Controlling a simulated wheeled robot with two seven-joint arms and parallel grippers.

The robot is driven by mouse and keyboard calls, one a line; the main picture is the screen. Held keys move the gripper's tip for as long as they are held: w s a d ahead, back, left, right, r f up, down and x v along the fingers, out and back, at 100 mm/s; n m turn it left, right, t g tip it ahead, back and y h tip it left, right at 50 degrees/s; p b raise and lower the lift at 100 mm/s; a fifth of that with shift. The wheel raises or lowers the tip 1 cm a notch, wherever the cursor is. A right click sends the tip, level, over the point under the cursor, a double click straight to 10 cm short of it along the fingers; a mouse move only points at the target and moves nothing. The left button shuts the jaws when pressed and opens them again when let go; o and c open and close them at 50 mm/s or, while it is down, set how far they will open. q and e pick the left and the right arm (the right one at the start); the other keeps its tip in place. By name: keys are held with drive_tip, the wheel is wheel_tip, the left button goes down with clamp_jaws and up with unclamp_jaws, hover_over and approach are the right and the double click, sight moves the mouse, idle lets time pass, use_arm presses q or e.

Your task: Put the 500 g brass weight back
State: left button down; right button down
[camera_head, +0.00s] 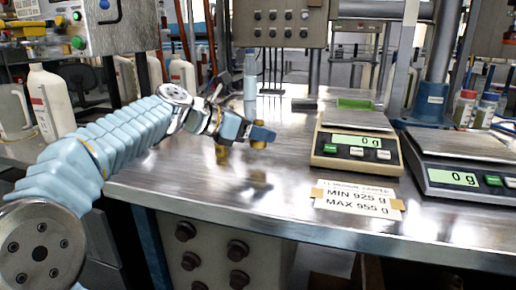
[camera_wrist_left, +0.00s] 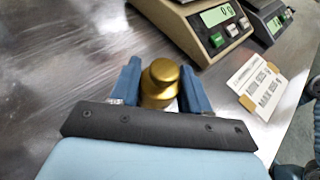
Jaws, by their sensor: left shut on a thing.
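The brass weight (camera_wrist_left: 160,83) is upright between the two blue fingers of my left gripper (camera_wrist_left: 156,85) in the left wrist view. The gripper is shut on it. In the head view my left gripper (camera_head: 255,136) is over the left part of the steel bench, left of the scales. Part of the held weight (camera_head: 258,145) shows under the fingertips there. I cannot tell whether its base touches the bench. Another brass-coloured piece (camera_head: 221,154) shows below the wrist, partly hidden by it. My right gripper is not in view.
A beige scale (camera_head: 327,161) reading 0 g stands right of the gripper, with a green patch on its pan. A second scale (camera_head: 470,192) also reads 0 g. A MIN/MAX label card (camera_head: 358,198) lies in front. The bench (camera_head: 170,190) is clear near its front edge.

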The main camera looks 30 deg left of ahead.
sight(257, 144)
use_arm(q)
drive_tip(key=shift+w+a+f+b, duration=0.1)
drive_tip(key=shift+f+b, duration=0.3)
drive_tip(key=shift+f, duration=0.5)
drive_tip(key=shift+w+a+f+b, duration=0.1)
drive_tip(key=shift+f+b, duration=0.25)
drive_tip(key=shift+f, duration=0.55)
drive_tip(key=shift+f, duration=0.1)
drive_tip(key=c, duration=0.5)
unclamp_jaws()
drive_tip(key=shift+f, duration=0.1)
drive_tip(key=shift+s+a+r, duration=0.1)
drive_tip(key=shift+s+r, duration=0.05)
drive_tip(key=shift+r, duration=0.1)
drive_tip(key=p+v, duration=0.1)
drive_tip(key=v, duration=1)
drive_tip(key=shift+s+a+r, duration=0.1)
drive_tip(key=shift+s+a, duration=0.05)
drive_tip(key=shift+s, duration=0.1)
